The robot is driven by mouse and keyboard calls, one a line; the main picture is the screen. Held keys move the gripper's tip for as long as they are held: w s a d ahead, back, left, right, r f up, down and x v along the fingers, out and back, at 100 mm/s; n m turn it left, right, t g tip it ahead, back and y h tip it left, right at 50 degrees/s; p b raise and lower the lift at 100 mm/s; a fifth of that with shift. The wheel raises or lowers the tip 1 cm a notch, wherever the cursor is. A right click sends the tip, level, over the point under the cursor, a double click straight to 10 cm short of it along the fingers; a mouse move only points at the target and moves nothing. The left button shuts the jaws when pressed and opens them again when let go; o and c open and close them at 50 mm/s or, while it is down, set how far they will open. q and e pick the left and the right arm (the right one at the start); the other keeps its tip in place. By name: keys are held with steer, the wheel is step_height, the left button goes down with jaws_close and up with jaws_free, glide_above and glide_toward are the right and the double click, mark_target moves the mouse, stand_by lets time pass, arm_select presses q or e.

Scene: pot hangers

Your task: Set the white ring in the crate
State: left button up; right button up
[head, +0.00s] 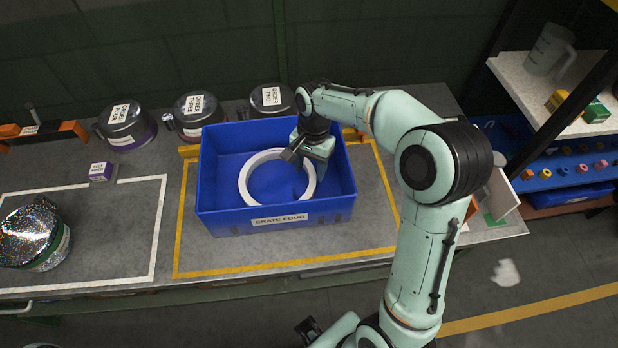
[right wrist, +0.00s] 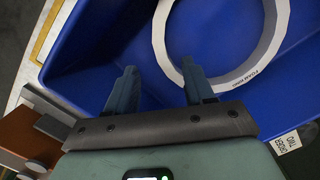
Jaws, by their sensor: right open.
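The white ring (head: 244,183) lies inside the blue crate (head: 225,215), which is labelled CRATE FOUR, and looks flat on its floor. In the right wrist view the ring (right wrist: 282,28) bears the words FOAM RING. My right gripper (head: 306,164) reaches into the crate from above, at the ring's right back side. Its jaws (right wrist: 158,70) are open, with nothing held between them. One fingertip overlaps the ring's edge in the right wrist view; I cannot tell whether they touch. The gripper hides part of the ring's back right side. My left gripper is not in view.
The crate stands inside a yellow outline (head: 290,265) on the grey bench. Several lidded pots (head: 125,125) stand along the back. A shelf rack (head: 540,90) stands at right.

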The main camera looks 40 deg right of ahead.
step_height(320, 180, up, 3)
steer(key=shift+w+d+f, duration=0.1)
steer(key=shift+d, duration=0.05)
stand_by(0.6)
